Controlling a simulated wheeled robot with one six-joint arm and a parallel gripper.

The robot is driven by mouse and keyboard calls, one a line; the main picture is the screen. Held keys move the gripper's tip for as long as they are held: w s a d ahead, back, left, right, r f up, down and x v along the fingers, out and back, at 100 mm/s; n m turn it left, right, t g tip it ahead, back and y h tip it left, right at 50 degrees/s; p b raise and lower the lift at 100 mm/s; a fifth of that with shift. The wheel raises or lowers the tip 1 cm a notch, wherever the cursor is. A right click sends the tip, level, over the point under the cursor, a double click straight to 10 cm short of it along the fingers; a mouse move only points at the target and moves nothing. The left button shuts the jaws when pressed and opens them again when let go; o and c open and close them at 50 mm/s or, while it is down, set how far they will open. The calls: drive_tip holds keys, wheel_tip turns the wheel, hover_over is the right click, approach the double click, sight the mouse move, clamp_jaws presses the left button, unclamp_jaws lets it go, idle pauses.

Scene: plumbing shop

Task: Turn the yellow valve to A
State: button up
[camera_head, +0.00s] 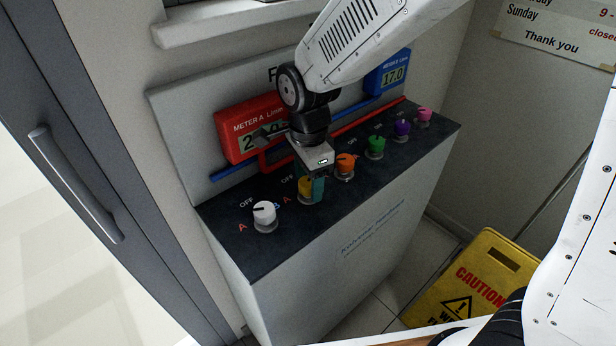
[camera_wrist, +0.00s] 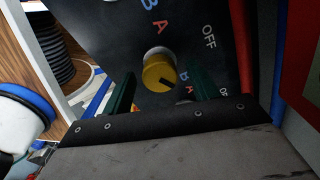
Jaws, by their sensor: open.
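The yellow valve (camera_head: 305,190) is a round knob on the dark panel top, second from the left and partly hidden by my gripper. In the wrist view the yellow valve (camera_wrist: 158,72) sits between the two green fingers of my gripper (camera_wrist: 162,92), with a gap visible on both sides. Its dark pointer mark aims to the lower right, toward the lower B (camera_wrist: 180,88). The blue-and-red A and B letters are beside it; the A (camera_wrist: 163,28) is above it. In the head view my gripper (camera_head: 312,186) is open and reaches down at the yellow valve.
A white knob (camera_head: 264,211) stands to the left. Orange (camera_head: 346,164), green (camera_head: 376,147), purple (camera_head: 402,129) and pink (camera_head: 424,116) knobs line the right. Red meter A (camera_head: 238,140) is partly hidden by my arm; blue meter B (camera_head: 393,75) reads 17.0. A yellow caution sign (camera_head: 468,275) stands at right.

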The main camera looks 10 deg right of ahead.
drive_tip(key=c, duration=1)
drive_tip(key=n, duration=0.4)
drive_tip(key=shift+n, duration=0.4)
drive_tip(key=n, duration=1.2)
drive_tip(key=shift+n, duration=0.3)
drive_tip(key=n, duration=0.6)
drive_tip(key=shift+n, duration=0.4)
